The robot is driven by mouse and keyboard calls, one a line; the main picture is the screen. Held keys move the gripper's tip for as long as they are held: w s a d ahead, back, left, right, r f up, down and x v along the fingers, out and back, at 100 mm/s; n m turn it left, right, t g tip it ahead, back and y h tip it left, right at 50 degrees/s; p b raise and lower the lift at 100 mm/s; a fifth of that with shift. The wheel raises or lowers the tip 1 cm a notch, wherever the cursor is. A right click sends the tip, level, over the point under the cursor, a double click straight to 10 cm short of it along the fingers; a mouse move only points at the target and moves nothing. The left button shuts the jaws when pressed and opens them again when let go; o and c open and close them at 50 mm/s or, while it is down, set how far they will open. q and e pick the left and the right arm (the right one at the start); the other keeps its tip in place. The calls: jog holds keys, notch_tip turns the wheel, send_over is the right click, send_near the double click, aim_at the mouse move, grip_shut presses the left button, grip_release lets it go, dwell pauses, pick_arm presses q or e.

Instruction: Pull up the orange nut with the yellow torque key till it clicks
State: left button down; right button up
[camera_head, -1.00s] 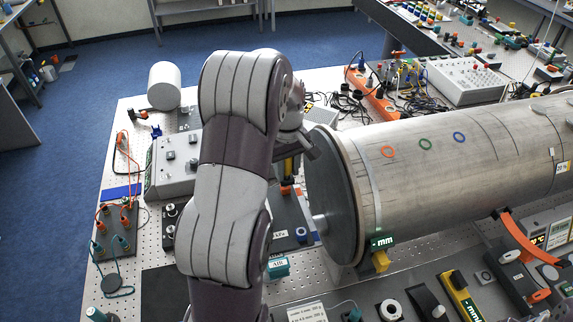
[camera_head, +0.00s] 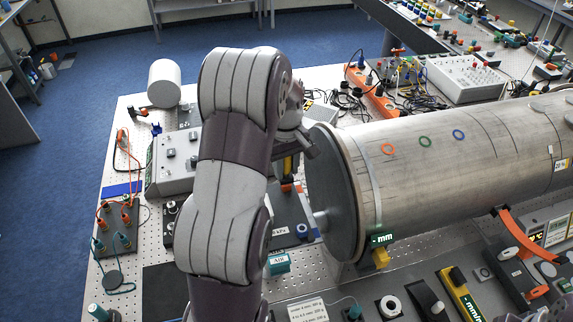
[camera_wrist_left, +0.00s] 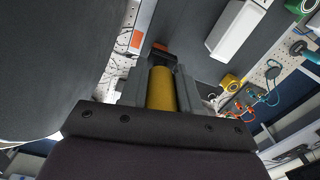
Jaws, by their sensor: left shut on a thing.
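My left gripper (camera_wrist_left: 160,92) is shut on the yellow torque key (camera_wrist_left: 161,88), whose yellow handle lies between the two fingers in the left wrist view. A dark head shows at the key's far end, with a small orange-red patch (camera_wrist_left: 160,46) just beyond it. In the head view a strip of the yellow key (camera_head: 288,164) shows beside the left gripper (camera_head: 302,150), close to the near end of the big metal pipe (camera_head: 335,195). A small orange part (camera_head: 287,187) sits just below the key. Whether the key is seated on the orange nut is hidden.
The pipe (camera_head: 450,165) fills the right side of the table. A grey box (camera_head: 175,160) and a white cylinder (camera_head: 164,84) stand left of my arm. Several tools and gauges lie along the front edge. The pipe's end flange is very close to the gripper.

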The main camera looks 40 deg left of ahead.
pick_arm(q)
jog(key=shift+w+f, duration=0.1)
jog(key=shift+f, duration=0.05)
jog(key=shift+f+b, duration=0.9)
jog(key=shift+f, duration=0.25)
jog(key=c, duration=1.5)
grip_release()
grip_shut()
jog(key=shift+m+p, duration=0.3)
jog(key=shift+m, duration=0.4)
jog(key=shift+f+n, duration=0.1)
jog(key=shift+n, duration=0.3)
